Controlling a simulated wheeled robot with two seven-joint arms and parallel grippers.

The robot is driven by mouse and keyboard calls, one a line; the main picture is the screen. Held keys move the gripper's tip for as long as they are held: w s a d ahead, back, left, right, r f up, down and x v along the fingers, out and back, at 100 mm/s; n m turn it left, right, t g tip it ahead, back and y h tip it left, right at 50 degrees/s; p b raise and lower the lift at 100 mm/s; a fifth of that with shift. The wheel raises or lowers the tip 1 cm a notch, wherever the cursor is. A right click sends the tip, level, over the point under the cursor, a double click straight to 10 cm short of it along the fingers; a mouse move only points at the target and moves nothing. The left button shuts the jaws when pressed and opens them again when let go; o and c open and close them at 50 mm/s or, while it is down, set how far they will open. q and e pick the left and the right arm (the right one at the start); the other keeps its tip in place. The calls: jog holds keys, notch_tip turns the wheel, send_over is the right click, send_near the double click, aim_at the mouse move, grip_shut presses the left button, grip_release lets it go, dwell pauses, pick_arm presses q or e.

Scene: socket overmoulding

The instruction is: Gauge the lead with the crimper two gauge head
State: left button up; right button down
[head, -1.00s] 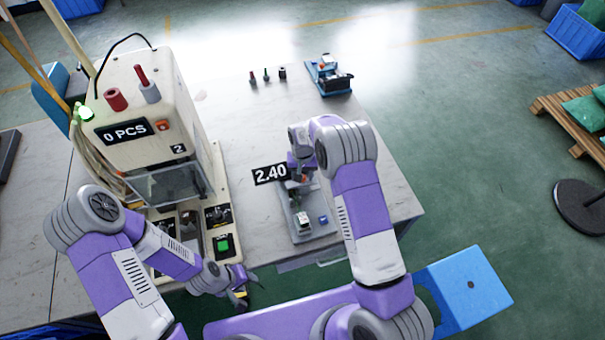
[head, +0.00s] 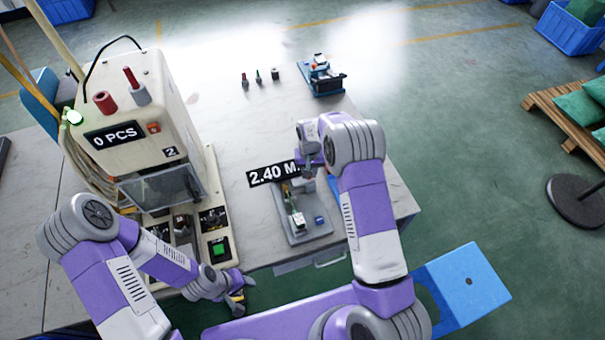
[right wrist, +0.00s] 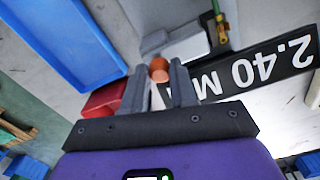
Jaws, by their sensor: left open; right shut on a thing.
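The gauge head (head: 303,232) is a grey plate with upright parts, a white block and a blue knob, on the table right of the crimper marked 2 (head: 150,125). A black display (head: 273,173) above it reads "2.40 M", its end hidden by my arm. A thin yellow-green piece, possibly the lead, shows at the gauge in the right wrist view (right wrist: 223,32). My right gripper (right wrist: 160,75) is shut on an orange rounded piece (right wrist: 158,68) beside the grey gauge block. My left gripper (head: 242,288) is open and empty at the table's front edge.
The crimper's counter (head: 114,135) reads "0 PCS". Several small coloured pieces (head: 260,77) and a blue bench device (head: 322,78) stand at the back of the table. A blue tray (right wrist: 65,35) lies near my right gripper.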

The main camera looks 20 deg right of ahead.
jog(key=c, duration=1.4)
grip_release()
jog(key=shift+d, duration=0.3)
jog(key=o, duration=0.5)
jog(key=shift+d, duration=0.1)
jog(key=shift+r, duration=0.25)
notch_tip(320, 180, up, 7)
jog(key=shift+r, duration=0.1)
jog(key=shift+s, duration=0.1)
